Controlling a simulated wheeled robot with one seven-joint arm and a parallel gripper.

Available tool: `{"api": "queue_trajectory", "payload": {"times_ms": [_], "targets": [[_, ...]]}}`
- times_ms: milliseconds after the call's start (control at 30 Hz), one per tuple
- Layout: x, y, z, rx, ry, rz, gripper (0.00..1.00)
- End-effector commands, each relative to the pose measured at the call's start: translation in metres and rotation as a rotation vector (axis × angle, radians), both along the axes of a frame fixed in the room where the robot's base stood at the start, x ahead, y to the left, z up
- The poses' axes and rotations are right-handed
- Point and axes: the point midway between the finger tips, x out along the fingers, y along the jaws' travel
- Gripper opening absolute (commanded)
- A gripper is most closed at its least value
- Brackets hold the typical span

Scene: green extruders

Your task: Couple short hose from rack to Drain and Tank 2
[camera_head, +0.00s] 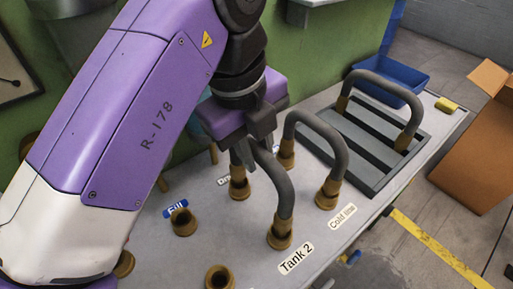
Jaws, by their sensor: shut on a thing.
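My gripper (247,147) is shut on a short dark grey hose (275,185), near the hose's upper left part. One hose end meets the brass fitting at Tank 2 (280,236), beside the "Tank 2" label (296,259). The other end comes down under my gripper above the brass fitting (239,187) beside a label starting "Dr" (223,181), which is partly hidden. My fingers hide part of that end, so I cannot tell whether it is seated. The grey rack (352,178) stands at the right and holds another arched hose (385,80).
Another arched hose (318,122) joins the Cold line fitting (327,195) and a fitting behind it, close right of my gripper. Open brass fittings stand at Fill (183,222) and at the front (219,277). A blue bin (402,72) and cardboard box (475,140) are at right.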

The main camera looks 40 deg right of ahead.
Motion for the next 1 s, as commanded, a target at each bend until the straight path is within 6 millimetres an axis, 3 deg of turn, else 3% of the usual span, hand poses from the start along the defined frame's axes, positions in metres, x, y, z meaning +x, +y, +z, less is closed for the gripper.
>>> {"api": "queue_trajectory", "payload": {"times_ms": [600, 633, 733, 1000], "targets": [[0.000, 0.000, -0.012, -0.001, 0.000, -0.001, 0.00], [0.000, 0.000, -0.011, -0.001, 0.000, 0.000, 0.27], [0.000, 0.000, -0.011, -0.001, 0.000, 0.000, 0.47], [0.000, 0.000, -0.011, 0.000, 0.001, 0.000, 0.49]]}}
